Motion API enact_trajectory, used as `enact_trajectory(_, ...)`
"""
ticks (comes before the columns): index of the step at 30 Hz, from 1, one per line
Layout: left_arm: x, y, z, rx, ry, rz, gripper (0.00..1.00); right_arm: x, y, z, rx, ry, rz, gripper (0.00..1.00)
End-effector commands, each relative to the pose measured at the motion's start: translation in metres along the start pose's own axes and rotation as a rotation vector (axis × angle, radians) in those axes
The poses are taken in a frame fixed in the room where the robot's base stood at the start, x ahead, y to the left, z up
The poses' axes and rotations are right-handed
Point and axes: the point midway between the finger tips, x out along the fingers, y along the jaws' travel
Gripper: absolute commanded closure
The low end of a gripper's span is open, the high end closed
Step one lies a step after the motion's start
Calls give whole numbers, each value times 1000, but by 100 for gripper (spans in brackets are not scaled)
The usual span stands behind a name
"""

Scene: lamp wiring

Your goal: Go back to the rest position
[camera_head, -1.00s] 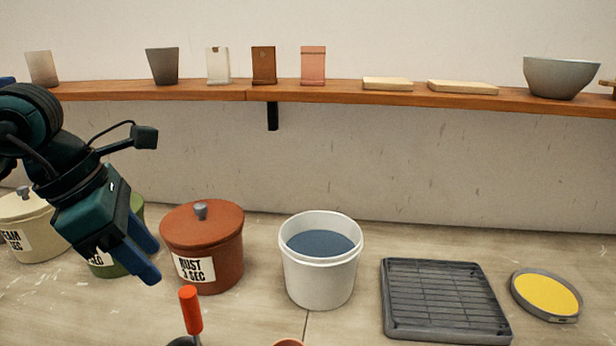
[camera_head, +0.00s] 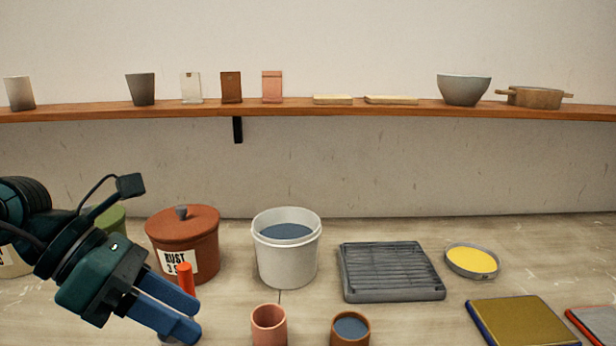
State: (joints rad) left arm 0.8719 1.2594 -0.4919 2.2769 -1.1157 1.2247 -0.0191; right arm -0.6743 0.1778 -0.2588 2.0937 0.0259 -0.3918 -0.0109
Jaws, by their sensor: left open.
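My left gripper (camera_head: 170,307) reaches in from the left in the head view, its two blue fingers apart and pointing down to the right. Nothing shows between the fingers. It hangs in front of the rust-brown lidded jar (camera_head: 185,232) and beside a red upright handle (camera_head: 186,279), whose lower part is hidden behind the fingers. I cannot tell whether the fingers touch the handle. My right gripper is not in view.
A white bucket with blue contents (camera_head: 287,262), a dark ribbed tray (camera_head: 390,272) and a yellow round dish (camera_head: 472,262) stand on the table. Two small cups (camera_head: 269,326) and a flat olive-topped block (camera_head: 520,322) are nearer. A wooden shelf (camera_head: 300,109) runs along the wall.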

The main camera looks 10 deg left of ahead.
Motion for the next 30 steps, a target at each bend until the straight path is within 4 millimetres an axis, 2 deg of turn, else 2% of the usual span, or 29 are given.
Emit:
enact_trajectory(1, 16, -14, 12, -30, -91, -101, 55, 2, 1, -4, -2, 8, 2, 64)
enact_trajectory(3, 28, -34, 35, -96, -245, -238, 55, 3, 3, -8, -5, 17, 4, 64)
enact_trajectory(7, 31, -54, 79, -310, -570, -485, 55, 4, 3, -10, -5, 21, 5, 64)
enact_trajectory(9, 23, -50, 98, -471, -750, -593, 55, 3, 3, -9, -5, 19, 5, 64)
enact_trajectory(11, 15, -37, 109, -630, -901, -666, 55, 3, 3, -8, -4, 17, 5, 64)
enact_trajectory(14, 5, -1, 110, -933, -1138, -745, 55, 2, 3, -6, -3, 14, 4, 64)
enact_trajectory(17, 6, 47, 88, -1280, -1350, -760, 55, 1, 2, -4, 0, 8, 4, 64)
enact_trajectory(18, 10, 67, 72, -1429, -1426, -746, 55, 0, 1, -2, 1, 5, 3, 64)
enact_trajectory(20, 21, 95, 41, -1663, -1528, -702, 55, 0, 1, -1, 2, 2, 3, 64)
enact_trajectory(21, 31, 110, 16, -1824, -1586, -657, 55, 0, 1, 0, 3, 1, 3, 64)
enact_trajectory(23, 49, 125, -24, -2052, -1652, -572, 55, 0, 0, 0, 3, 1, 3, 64)
enact_trajectory(24, 62, 131, -51, -2199, -1683, -504, 55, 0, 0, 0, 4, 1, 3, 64)
enact_trajectory(27, 93, 131, -117, -2531, -1716, -306, 55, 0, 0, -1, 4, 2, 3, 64)
enact_trajectory(28, 101, 128, -134, -2613, -1716, -248, 55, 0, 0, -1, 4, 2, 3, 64)
enact_trajectory(29, 108, 124, -149, 2601, 1657, 185, 55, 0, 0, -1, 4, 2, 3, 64)
enact_trajectory(30, 117, 118, -168, 2575, 1579, 108, 55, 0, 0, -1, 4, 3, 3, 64)
